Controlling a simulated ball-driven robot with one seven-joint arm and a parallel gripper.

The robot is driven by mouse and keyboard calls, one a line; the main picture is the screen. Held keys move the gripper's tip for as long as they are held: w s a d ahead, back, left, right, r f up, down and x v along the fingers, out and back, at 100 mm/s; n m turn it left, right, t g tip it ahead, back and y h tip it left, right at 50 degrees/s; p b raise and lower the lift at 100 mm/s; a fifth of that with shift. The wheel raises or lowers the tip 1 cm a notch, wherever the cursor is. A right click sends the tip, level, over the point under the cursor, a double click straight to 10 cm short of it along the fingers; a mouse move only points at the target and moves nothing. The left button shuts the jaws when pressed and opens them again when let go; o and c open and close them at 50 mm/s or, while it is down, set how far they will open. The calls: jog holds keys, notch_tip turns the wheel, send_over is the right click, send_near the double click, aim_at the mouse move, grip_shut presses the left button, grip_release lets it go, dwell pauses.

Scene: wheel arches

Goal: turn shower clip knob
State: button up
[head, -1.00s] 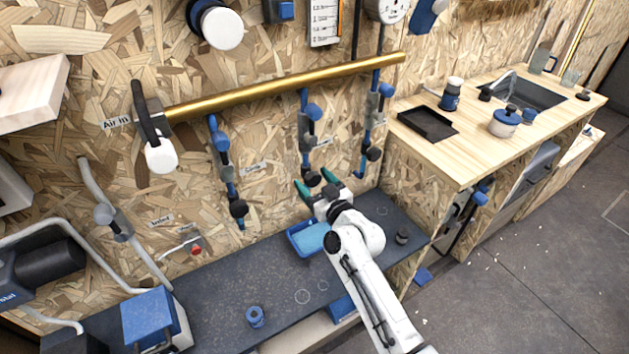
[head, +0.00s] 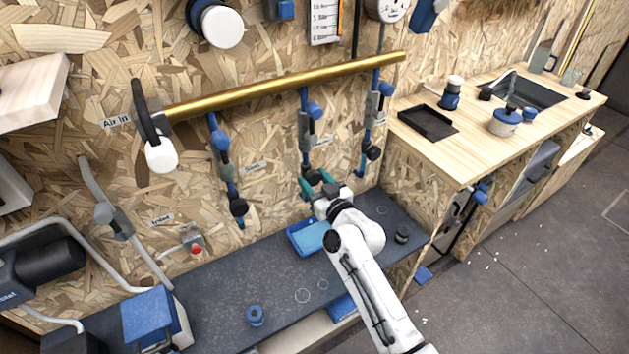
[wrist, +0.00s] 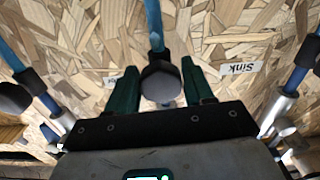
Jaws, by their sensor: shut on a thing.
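A black round knob (wrist: 161,82) sits at the lower end of the blue middle pipe (head: 304,101), which hangs from a brass pipe on the chipboard wall. My gripper (head: 316,182) is at this knob, with one green finger on each side of it, shut on it. In the wrist view, my gripper (wrist: 160,88) has the knob between its fingers. In the head view the fingers partly hide the knob. The label beside the middle pipe (head: 326,142) is too small to read.
Similar pipes with black knobs hang at the left (head: 237,207) and right (head: 373,153). A "Sink" label (wrist: 239,68) shows in the wrist view. Below are a dark bench (head: 225,285), a blue tray (head: 303,247) and a small black cylinder (head: 402,236). A wooden counter (head: 440,155) stands right.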

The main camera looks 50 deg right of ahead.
jog(key=m, duration=0.5)
jog(key=shift+a+m+p, duration=0.15)
jog(key=shift+m+p, duration=0.15)
jog(key=shift+p, duration=0.05)
jog(key=m+p, duration=0.1)
jog(key=m, duration=0.4)
jog(key=shift+a+m, duration=0.1)
jog(key=shift+m, duration=0.6)
jog(key=o, duration=1)
jog(key=shift+r, duration=0.1)
jog(key=v, duration=1)
jog(key=shift+s+a+b, duration=0.1)
jog(key=shift+s+b, duration=0.2)
jog(key=shift+s, duration=0.1)
